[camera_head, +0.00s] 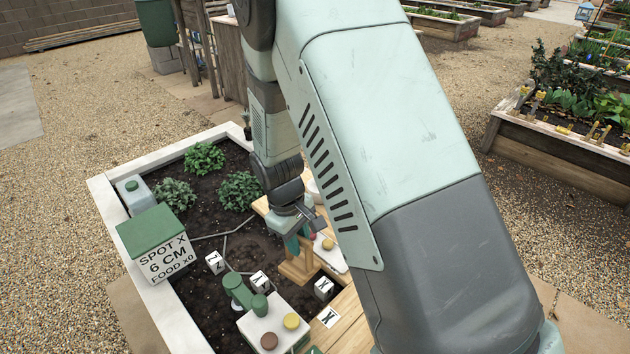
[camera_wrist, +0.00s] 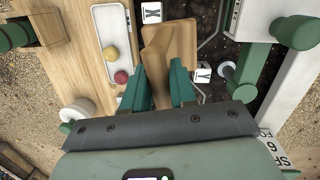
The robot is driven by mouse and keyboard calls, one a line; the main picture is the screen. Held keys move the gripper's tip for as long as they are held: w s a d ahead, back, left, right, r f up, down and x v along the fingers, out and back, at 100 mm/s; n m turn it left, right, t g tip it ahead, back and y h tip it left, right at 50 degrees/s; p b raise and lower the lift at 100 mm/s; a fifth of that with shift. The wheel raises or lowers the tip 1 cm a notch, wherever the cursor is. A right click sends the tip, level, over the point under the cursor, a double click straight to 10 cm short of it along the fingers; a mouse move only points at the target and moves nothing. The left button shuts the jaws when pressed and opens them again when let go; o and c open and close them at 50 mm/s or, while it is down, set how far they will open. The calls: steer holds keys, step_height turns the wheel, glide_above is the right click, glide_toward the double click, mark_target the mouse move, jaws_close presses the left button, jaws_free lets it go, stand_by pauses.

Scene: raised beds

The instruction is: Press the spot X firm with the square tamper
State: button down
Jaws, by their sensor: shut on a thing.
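My gripper (camera_head: 300,228) is shut on the wooden square tamper (camera_head: 297,268), over the near right part of the bed. In the wrist view, my gripper's green fingers (camera_wrist: 160,85) clasp the tamper's upright handle, and its square wooden foot (camera_wrist: 182,38) shows beyond them. I cannot tell whether the foot touches anything below. A white block marked X (camera_head: 324,288) stands just right of and nearer than the tamper. A flat tile marked X (camera_head: 329,316) lies close to it. The soil at the spot is mostly hidden.
Blocks marked Z (camera_head: 214,262) and another letter (camera_head: 260,281) stand in the soil. A green-lidded sign box (camera_head: 160,250) reads "SPOT X 6 CM". A white box with coloured knobs (camera_head: 272,328) stands at the near end. A white tray (camera_wrist: 106,22) holds yellow and red balls.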

mark_target(297, 276)
steer(key=s+f+n, duration=0.1)
steer(key=s+f, duration=0.2)
steer(key=s+f+n, duration=0.1)
steer(key=shift+s+a+f+n, duration=0.3)
steer(key=shift+s+f, duration=0.05)
steer(key=shift+f, duration=2.3)
steer(key=shift+f, duration=0.5)
stand_by(1.0)
steer(key=shift+r, duration=0.1)
steer(key=shift+r, duration=2.95)
